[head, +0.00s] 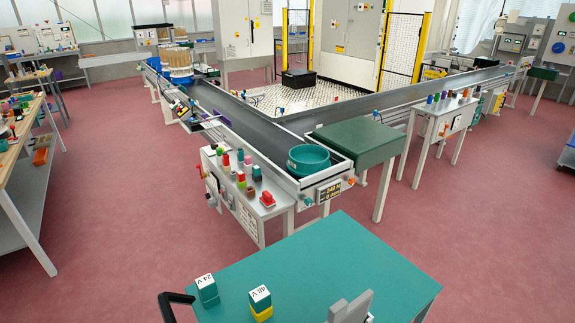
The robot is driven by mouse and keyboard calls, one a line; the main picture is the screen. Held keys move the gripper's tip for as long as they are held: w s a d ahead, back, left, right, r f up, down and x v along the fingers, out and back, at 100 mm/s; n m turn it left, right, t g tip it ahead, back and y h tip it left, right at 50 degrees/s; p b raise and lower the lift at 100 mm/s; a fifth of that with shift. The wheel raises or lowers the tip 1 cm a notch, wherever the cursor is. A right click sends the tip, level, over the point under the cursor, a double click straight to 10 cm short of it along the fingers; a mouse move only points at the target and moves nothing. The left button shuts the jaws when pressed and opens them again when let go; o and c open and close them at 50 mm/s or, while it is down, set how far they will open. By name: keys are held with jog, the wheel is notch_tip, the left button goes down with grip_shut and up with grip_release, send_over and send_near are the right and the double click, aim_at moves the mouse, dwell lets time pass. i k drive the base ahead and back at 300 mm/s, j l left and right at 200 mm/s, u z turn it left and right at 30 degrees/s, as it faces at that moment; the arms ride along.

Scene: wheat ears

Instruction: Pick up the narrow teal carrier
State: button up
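A teal round tub (309,160) sits upright at the near end of the grey conveyor (262,138), inside its low end rails. It is the only teal open container I can make out, and I cannot tell if it is the narrow carrier. It looks empty, but its floor is only partly visible. Blue round containers (177,73) with tan, stalk-like contents stand at the conveyor's far left end.
A teal tabletop (310,275) fills the near foreground, bearing labelled blocks (260,298). A control stand (243,185) with coloured knobs stands left of the tub. A green box-like cover (357,143) is to its right. Red floor (120,215) is open at left.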

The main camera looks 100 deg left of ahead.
aim_at(305, 161)
jog(key=i+j+u, duration=0.65)
jog(key=i+u, duration=0.2)
jog(key=i, duration=0.15)
jog(key=i+j+u, duration=0.1)
jog(key=i+u, duration=0.3)
jog(key=i+l+u, duration=0.15)
jog(key=i+u, duration=0.3)
jog(key=i, duration=0.2)
jog(key=i+j+u, duration=0.3)
jog(key=u, duration=0.15)
jog(key=i+j+u, duration=0.15)
jog(key=i+u, duration=0.7)
jog(key=i+l+u, duration=0.15)
jog(key=i+u, duration=0.3)
jog(key=i+j+u, duration=0.2)
jog(key=i, duration=0.4)
jog(key=i+j+u, duration=0.15)
jog(key=i+j, duration=0.2)
jog(key=i, duration=0.25)
jog(key=i+j+u, duration=0.2)
jog(key=i, duration=0.4)
jog(key=l, duration=0.05)
